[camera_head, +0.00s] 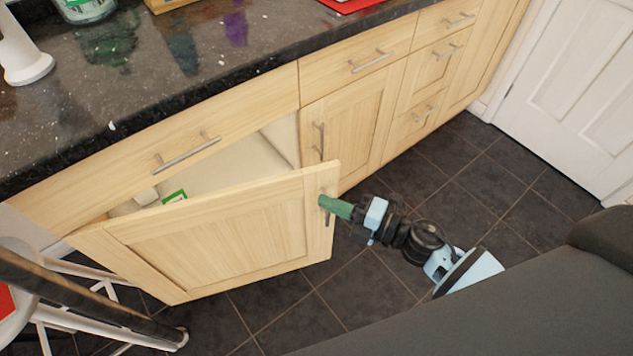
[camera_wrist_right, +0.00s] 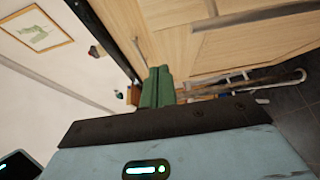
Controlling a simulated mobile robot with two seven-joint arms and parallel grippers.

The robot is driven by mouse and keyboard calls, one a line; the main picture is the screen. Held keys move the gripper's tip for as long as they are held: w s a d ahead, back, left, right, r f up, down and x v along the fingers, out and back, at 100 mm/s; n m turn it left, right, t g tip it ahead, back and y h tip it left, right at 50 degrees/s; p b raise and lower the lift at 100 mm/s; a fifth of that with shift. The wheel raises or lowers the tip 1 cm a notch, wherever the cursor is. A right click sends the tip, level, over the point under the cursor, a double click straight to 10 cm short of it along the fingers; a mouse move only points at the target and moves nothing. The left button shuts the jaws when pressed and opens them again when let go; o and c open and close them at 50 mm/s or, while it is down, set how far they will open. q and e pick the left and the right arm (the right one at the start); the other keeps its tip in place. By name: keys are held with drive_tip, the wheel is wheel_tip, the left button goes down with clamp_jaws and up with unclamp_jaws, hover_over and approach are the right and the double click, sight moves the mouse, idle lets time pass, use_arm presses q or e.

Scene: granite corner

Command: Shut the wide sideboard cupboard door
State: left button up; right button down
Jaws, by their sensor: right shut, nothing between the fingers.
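The wide sideboard cupboard door (camera_head: 215,240) is a pale wood panel hinged at its left side. It stands open, swung out from the sideboard (camera_head: 300,100). The cupboard interior (camera_head: 240,165) shows above and behind it. A metal handle (camera_head: 327,212) is near the door's free right edge. My right gripper (camera_head: 325,203) has green fingers, shut and empty, with the tips at the door's outer face by the handle. Whether they touch is unclear. In the right wrist view the green fingers (camera_wrist_right: 157,88) are together, with pale wood close behind. My left gripper does not show.
A dark granite countertop (camera_head: 150,70) runs above the cupboards. A folding chair or stool with white legs (camera_head: 60,315) stands at the lower left, near the door's hinge side. The dark tiled floor (camera_head: 480,170) is clear to the right, up to a white door (camera_head: 575,85).

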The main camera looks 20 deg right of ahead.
sight(300, 177)
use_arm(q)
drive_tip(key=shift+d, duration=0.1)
use_arm(e)
drive_tip(key=shift+w+a, duration=0.25)
drive_tip(key=shift+w, duration=0.65)
drive_tip(key=shift+w+a, duration=0.25)
drive_tip(key=shift+w, duration=0.7)
drive_tip(key=shift+w+a, duration=0.25)
drive_tip(key=shift+w, duration=0.65)
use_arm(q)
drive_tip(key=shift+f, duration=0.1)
use_arm(e)
drive_tip(key=shift+w, duration=0.1)
